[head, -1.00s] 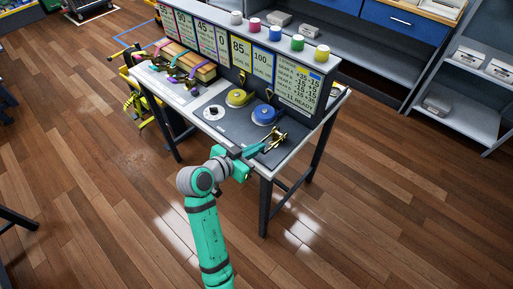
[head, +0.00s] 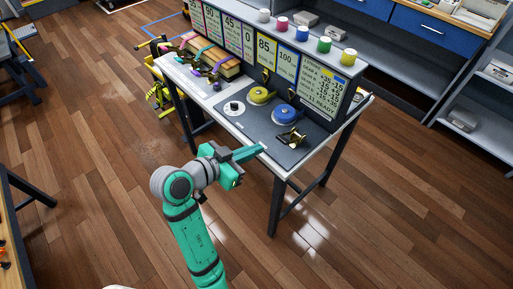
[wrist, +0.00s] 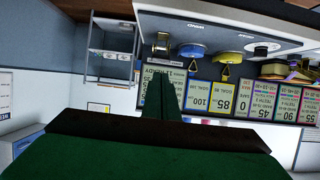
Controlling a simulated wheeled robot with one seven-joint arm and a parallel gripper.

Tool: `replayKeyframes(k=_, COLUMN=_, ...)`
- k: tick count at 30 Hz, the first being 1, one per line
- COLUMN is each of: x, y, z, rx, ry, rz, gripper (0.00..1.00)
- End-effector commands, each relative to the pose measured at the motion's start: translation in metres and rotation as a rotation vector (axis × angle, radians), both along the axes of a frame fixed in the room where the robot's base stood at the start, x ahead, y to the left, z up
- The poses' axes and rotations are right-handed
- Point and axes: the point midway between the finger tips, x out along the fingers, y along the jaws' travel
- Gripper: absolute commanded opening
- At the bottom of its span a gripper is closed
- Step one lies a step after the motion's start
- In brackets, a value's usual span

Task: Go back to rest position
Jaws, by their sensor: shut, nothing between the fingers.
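My gripper (head: 258,151) is shut and empty at the near front edge of the strap table (head: 233,130). In the wrist view the closed fingers (wrist: 162,95) point toward the table's signboard, which appears upside down. On the table are a blue strap reel (head: 284,115), a yellow strap reel (head: 261,95), a white dial (head: 234,108) and a brass ratchet buckle (head: 292,137). The buckle lies apart from the fingers, to their right. The ratchet also shows in the wrist view (wrist: 161,43).
Numbered cards and a text board (head: 325,92) stand along the table's back, with coloured spools (head: 302,33) on top. Strapped wooden blocks (head: 222,65) lie at the left end. Shelves (head: 462,118) stand behind. Open wooden floor (head: 110,160) lies to the left.

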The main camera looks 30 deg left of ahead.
Motion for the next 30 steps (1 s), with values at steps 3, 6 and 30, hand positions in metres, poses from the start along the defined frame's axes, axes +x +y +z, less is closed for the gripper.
replayKeyframes(k=3, x=0.000, y=0.000, z=0.000, rx=0.000, ry=0.000, rz=0.000, gripper=0.00)
replayKeyframes(k=6, x=0.000, y=0.000, z=0.000, rx=0.000, ry=0.000, rz=0.000, gripper=0.00)
replayKeyframes(k=30, x=0.020, y=-0.040, z=-0.040, rx=-0.142, ry=-0.017, rz=0.113, gripper=0.00)
